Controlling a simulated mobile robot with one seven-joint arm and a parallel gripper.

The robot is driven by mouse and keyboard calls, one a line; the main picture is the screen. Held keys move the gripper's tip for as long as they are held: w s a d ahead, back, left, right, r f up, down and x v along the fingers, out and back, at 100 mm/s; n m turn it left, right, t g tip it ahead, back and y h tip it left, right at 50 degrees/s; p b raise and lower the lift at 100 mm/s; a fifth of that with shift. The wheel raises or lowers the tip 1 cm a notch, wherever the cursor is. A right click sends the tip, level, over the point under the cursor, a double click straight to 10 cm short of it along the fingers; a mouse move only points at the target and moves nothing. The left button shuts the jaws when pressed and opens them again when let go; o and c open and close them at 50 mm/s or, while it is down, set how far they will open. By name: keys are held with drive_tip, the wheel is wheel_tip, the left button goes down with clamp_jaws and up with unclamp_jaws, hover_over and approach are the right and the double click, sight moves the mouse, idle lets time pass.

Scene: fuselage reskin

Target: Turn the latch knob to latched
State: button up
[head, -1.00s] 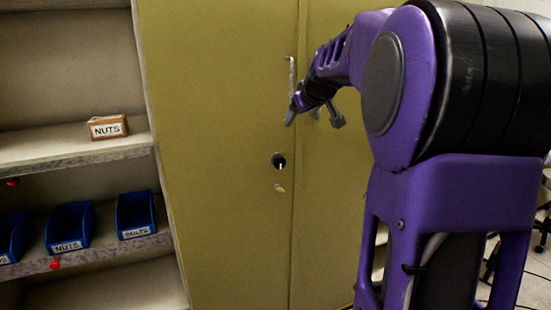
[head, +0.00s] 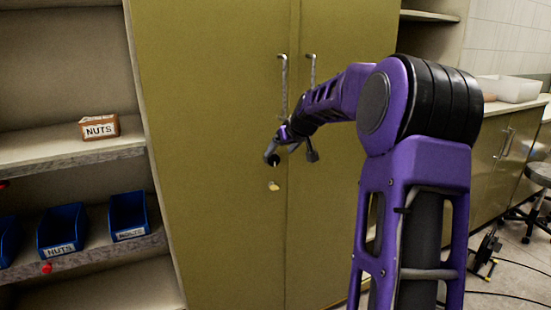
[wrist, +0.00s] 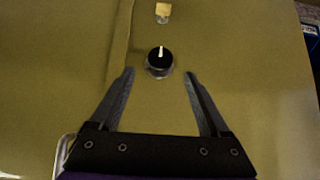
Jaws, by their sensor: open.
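The latch knob (wrist: 159,61) is round and black with a white pointer line, set on the yellow-green cabinet door (head: 215,120). In the wrist view the pointer runs nearly straight toward the top of the picture. In the head view the knob (head: 274,160) is partly covered by a finger. My gripper (wrist: 160,74) is open and empty. Its two fingers point at the door, one on each side of the knob in the wrist view, with gaps to it. In the head view my gripper (head: 290,154) is close to the door; its exact distance is unclear.
A small brass piece (head: 273,185) is on the door beneath the knob. Two vertical door handles (head: 284,85) are above. Shelves at left hold a NUTS box (head: 99,128) and blue bins (head: 62,230). A counter and stool (head: 540,174) stand at right.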

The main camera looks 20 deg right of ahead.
sight(275, 158)
drive_tip(key=x, duration=0.6)
drive_tip(key=shift+d, duration=0.1)
clamp_jaws()
